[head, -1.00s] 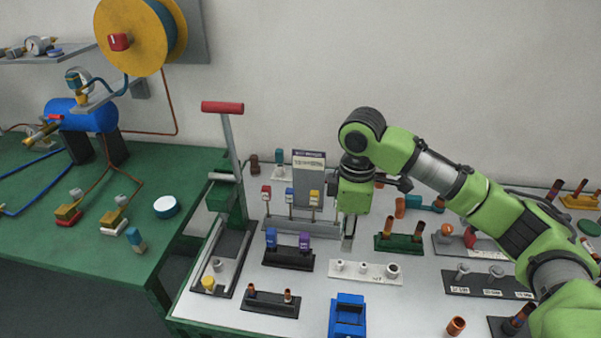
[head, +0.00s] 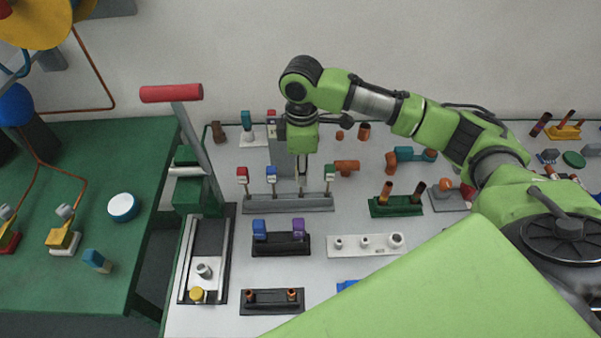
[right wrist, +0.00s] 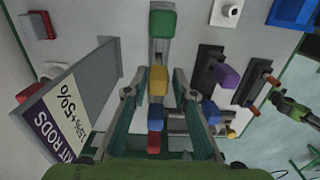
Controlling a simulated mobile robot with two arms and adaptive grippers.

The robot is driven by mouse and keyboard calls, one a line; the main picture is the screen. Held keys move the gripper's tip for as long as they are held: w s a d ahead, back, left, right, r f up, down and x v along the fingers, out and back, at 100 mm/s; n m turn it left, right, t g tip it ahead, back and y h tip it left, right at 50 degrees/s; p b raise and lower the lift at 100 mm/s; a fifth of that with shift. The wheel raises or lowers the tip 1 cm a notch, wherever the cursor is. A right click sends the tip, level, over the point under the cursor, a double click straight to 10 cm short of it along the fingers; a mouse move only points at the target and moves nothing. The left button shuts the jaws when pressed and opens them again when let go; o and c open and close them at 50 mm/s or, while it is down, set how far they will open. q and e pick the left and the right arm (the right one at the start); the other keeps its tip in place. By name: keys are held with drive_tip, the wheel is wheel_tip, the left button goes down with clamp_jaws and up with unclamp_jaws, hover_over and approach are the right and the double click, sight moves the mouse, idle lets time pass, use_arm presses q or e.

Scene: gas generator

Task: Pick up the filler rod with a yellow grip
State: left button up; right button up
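The filler rod with a yellow grip (right wrist: 157,80) stands in a row on a grey rack (head: 290,204). In the right wrist view its grip lies between the two spread fingers of my right gripper (right wrist: 155,92), with gaps at its sides. In the head view my right gripper (head: 302,172) points down over the rack and hides the yellow grip. Rods with red (head: 242,173), blue (head: 271,173) and green (head: 329,171) grips stand in the same row. The yellow one is between blue and green. My left gripper is not in view.
A sign board (right wrist: 75,100) stands close beside my right gripper. A black holder with blue and purple pieces (head: 281,244) is in front of the rack. A lever tool with a red handle (head: 171,93) stands at left. A white block (head: 366,246) lies at front right.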

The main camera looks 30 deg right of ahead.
drive_tip(key=shift+w+f, duration=0.2)
drive_tip(key=shift+f, duration=0.6)
wheel_tip(320, 180, down, 4)
drive_tip(key=shift+s+f+p, duration=0.1)
drive_tip(key=shift+f+p, duration=0.1)
drive_tip(key=shift+p, duration=0.2)
drive_tip(key=shift+f, duration=0.6)
clamp_jaws()
